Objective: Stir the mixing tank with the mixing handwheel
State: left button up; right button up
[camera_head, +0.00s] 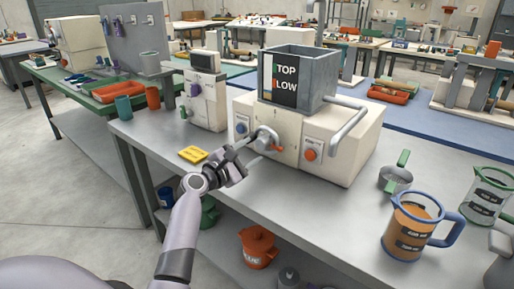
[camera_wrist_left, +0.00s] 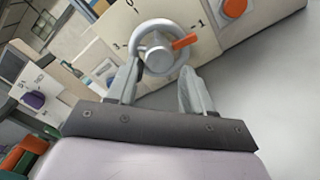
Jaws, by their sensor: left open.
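The mixing tank (camera_head: 325,78) is an open grey box on a cream machine, with a level plate reading TOP and LOW. A grey handwheel with an orange tab (camera_head: 266,137) sits on the machine's front. In the left wrist view this round handwheel (camera_wrist_left: 148,30) has number marks around it. My left gripper (camera_head: 254,150) is close in front of the handwheel. In the left wrist view its two fingers (camera_wrist_left: 158,82) are apart, on either side of the wheel's lower part; I cannot tell whether they touch it. My right gripper is out of view.
An orange knob (camera_head: 310,154) is on the machine's front, with a curved grey pipe (camera_head: 350,125) beside it. A jug of orange liquid (camera_head: 409,232) and a green-rimmed jug (camera_head: 484,196) stand at right. A yellow pad (camera_head: 193,154) lies at left. The front middle tabletop is clear.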

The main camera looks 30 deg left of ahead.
aim_at(260, 145)
pick_arm(q)
jog(key=shift+w+d, duration=0.15)
jog(key=shift+w, duration=1.85)
jog(key=c, duration=0.8)
